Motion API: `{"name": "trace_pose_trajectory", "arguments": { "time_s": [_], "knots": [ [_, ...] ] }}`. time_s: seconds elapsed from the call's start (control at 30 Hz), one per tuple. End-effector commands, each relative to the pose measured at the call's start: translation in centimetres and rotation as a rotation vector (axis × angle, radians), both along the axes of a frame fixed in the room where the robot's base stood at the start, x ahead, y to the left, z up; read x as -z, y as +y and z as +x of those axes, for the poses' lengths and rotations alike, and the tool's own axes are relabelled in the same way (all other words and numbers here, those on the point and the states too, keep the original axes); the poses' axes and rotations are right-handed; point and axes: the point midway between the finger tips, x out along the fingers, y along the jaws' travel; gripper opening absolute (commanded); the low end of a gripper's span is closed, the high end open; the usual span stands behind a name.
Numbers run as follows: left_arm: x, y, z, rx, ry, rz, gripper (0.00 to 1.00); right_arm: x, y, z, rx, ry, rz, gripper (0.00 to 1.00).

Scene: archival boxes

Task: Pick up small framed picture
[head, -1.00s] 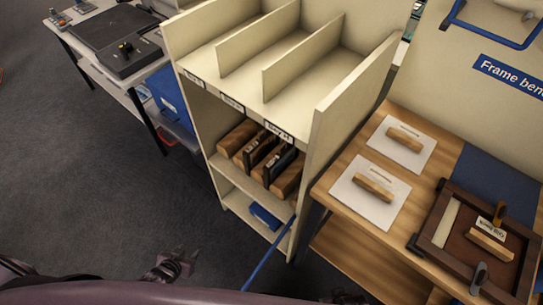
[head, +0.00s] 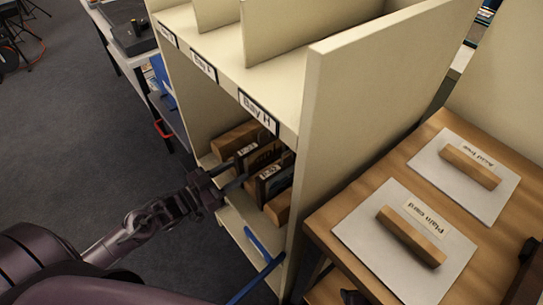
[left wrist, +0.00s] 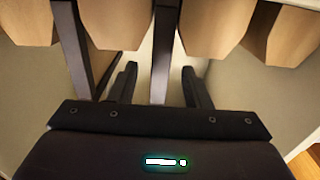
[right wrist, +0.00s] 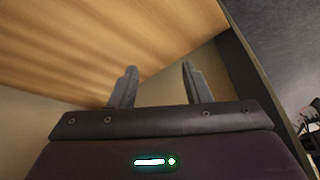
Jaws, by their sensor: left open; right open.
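Two small dark framed pictures stand on edge in the shelf's lower bay, a left one (head: 246,157) and a right one (head: 271,181), each with a small label. In the left wrist view their dark edges show as a left upright (left wrist: 72,45) and a middle upright (left wrist: 164,50). My left gripper (head: 236,174) is open at the bay's front. In its wrist view the middle upright lies between the two fingertips, with a gap on both sides. My right gripper (right wrist: 158,82) is open and empty, under a wooden surface (right wrist: 110,40).
Wooden blocks (left wrist: 116,22) stand close on both sides of the frames. The cream shelf's side panel (head: 365,130) rises to the right. The wooden bench (head: 340,205) holds white boards (head: 445,260) with wooden blocks. A blue item (head: 258,245) lies on the shelf below.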

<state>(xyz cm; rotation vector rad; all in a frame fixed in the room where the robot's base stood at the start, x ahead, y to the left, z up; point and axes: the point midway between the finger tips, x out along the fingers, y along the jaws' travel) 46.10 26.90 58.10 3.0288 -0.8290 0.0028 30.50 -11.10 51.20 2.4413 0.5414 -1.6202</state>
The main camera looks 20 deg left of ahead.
Motion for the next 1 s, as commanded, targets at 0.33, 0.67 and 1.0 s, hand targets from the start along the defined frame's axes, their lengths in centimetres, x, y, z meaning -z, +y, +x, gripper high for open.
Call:
{"name": "trace_pose_trajectory", "arguments": {
  "time_s": [0.33, 0.67, 1.0],
  "knots": [
    [-0.1, -2.4, 4.2, -0.002, -0.004, 0.0, 0.44, 0.4, 1.6, 0.5, -0.024, -0.078, 0.05, 0.44],
    [-0.2, -3.2, 5.4, -0.003, 0.001, 0.002, 0.44, 0.2, 2.1, 0.7, -0.031, -0.105, 0.067, 0.44],
    [-0.2, -3.2, 5.4, -0.003, 0.001, 0.002, 0.08, 0.2, 2.1, 0.7, -0.031, -0.105, 0.067, 0.44]
  ]
}}
